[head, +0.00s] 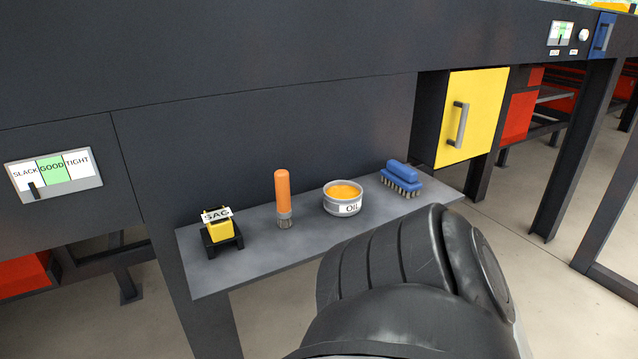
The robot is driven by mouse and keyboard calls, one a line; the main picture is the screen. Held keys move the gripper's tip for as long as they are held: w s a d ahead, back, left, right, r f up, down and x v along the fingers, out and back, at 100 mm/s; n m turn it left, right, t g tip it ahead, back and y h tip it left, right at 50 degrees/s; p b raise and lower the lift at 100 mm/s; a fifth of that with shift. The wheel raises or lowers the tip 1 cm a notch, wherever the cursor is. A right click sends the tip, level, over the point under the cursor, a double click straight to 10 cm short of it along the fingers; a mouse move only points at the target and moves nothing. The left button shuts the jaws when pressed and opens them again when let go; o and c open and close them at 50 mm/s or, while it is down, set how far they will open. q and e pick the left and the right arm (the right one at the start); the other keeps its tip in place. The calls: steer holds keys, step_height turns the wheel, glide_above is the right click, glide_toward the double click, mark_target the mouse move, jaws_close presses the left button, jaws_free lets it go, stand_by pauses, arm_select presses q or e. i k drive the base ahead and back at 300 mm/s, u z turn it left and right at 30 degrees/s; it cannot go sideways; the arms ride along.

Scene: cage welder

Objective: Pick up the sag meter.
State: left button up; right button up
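The sag meter (219,231) is a small yellow block on a black footed base, with a white label reading "SAG" on top. It stands upright at the left end of a grey shelf (212,276). No gripper touches it. A dark, rounded link of my own arm fills the bottom centre and right of the head view, in front of the shelf's right part. Neither of my grippers shows in this view.
On the shelf stand an orange-handled brush (283,192), an oil tin (342,199) and a blue scrub brush (401,178). A dark panel rises behind, with a SLACK/GOOD/TIGHT gauge (54,174) at left. A yellow door (472,117) with a handle is at right.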

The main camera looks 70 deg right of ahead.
mark_target(221, 229)
steer(key=k, duration=0.4)
steer(key=z, duration=1.25)
